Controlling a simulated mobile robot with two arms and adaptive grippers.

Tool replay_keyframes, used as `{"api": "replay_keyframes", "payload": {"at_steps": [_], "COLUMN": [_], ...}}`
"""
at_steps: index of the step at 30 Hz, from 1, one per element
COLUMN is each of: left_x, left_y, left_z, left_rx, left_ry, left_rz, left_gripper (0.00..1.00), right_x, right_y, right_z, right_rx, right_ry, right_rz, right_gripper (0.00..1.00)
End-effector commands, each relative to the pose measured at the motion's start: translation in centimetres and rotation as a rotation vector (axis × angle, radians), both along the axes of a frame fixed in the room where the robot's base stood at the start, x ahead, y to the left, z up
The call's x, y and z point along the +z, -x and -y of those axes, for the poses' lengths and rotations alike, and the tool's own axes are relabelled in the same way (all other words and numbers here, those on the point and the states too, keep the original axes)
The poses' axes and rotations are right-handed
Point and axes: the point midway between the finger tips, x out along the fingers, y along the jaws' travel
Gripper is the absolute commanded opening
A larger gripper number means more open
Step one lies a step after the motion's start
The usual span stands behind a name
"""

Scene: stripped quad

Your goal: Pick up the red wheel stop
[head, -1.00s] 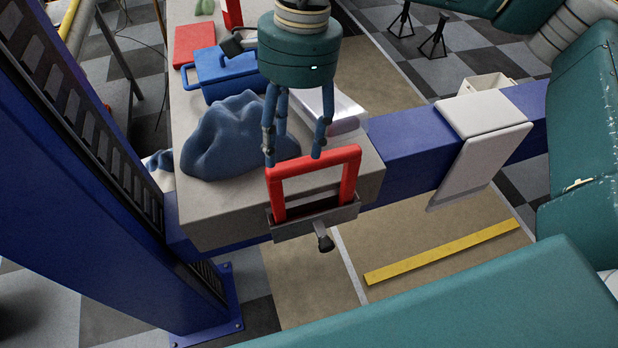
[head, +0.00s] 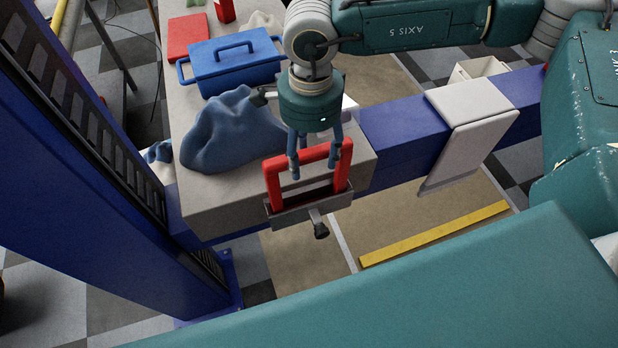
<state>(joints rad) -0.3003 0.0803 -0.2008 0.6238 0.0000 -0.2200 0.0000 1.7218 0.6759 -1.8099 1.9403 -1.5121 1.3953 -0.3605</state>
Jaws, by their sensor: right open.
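The red wheel stop (head: 271,184) is a red, frame-shaped piece standing upright in a grey metal bracket (head: 310,205) at the near edge of the grey block. My right gripper (head: 314,168) is open and points down at the wheel stop. Its blue fingers reach the level of the top bar, with at least one finger on the near side. Part of the bar is hidden behind the fingers, and I cannot tell whether they touch it. My left gripper is not in view.
A crumpled blue cloth (head: 225,130) and a blue toolbox (head: 235,68) lie left of and behind the gripper on the grey surface (head: 215,215). A blue beam (head: 405,135) with a white pad (head: 470,140) runs right. A blue post (head: 100,170) stands at left.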

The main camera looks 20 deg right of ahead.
Motion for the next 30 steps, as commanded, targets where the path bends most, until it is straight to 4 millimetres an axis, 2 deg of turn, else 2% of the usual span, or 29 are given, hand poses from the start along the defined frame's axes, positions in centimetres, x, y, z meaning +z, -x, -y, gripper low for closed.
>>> {"api": "replay_keyframes", "payload": {"at_steps": [7,8,15,16,30], "left_x": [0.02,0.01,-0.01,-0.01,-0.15], "left_y": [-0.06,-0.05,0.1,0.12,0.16], "left_z": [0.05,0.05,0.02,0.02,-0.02], "left_rx": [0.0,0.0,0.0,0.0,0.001], "left_ry": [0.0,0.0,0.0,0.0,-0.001], "left_rz": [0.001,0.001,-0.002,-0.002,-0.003], "left_gripper": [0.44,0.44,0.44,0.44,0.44], "right_x": [-0.32,-0.31,-0.27,-0.27,0.23], "right_y": [-0.01,-0.01,-0.02,-0.02,-0.18], "right_z": [-0.03,-0.03,-0.03,-0.03,-0.09], "right_rx": [0.0,0.0,-0.001,-0.001,-0.001], "right_ry": [-0.001,-0.001,-0.001,-0.001,-0.002], "right_rz": [0.0,0.0,0.0,0.0,0.005], "right_gripper": [0.55,0.51,0.03,0.0,0.0]}}
